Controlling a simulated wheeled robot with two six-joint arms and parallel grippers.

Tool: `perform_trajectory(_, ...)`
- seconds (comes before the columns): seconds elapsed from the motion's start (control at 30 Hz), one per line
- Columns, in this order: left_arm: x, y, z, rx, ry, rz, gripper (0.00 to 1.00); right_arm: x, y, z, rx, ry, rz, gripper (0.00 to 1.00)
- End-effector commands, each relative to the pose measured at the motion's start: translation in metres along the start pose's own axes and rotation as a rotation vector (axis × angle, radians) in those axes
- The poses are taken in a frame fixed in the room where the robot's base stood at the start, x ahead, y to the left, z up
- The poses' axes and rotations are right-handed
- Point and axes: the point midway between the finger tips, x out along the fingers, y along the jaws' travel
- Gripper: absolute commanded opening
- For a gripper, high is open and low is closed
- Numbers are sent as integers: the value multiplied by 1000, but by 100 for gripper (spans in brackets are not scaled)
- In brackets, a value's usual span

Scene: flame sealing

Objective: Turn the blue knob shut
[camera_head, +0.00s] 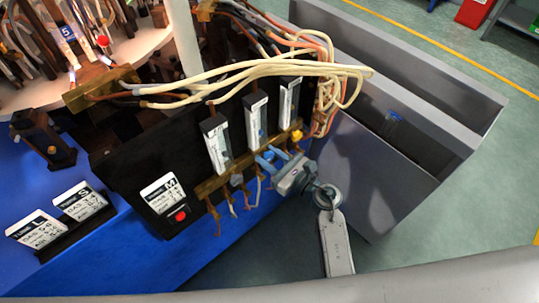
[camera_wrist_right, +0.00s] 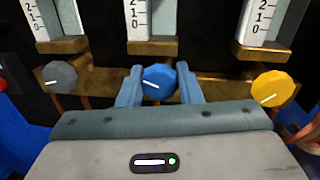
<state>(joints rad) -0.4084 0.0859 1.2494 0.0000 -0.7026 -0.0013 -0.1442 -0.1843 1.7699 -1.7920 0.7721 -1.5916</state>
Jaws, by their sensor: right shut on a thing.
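The blue knob (camera_wrist_right: 158,79) sits on the brass manifold below the middle flow gauge. My left gripper is not in view.
A grey knob (camera_wrist_right: 61,75) is to the left and a yellow knob (camera_wrist_right: 273,88) to the right, also in the head view (camera_head: 296,136). Gauges (camera_head: 256,121) stand above. Cream hoses (camera_head: 250,68) hang overhead. A grey open bin (camera_head: 430,130) is at the right.

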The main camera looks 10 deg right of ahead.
Motion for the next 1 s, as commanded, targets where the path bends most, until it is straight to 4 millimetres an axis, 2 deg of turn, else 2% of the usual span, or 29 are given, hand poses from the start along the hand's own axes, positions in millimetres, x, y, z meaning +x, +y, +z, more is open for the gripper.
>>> perform_trajectory(0.23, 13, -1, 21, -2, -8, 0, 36, 0, 0, 1, 145, -14, -1, 9)
perform_trajectory(0.57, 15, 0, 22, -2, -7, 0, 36, 0, 0, 0, 158, -16, -2, 9)
perform_trajectory(0.6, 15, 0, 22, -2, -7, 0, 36, 0, 0, 0, 157, -16, -2, 40)
perform_trajectory(0.67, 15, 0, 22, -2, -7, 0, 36, 0, 0, 0, 157, -16, -2, 52)
perform_trajectory(1.0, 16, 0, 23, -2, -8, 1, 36, -2, 0, -1, 156, -16, -3, 54)
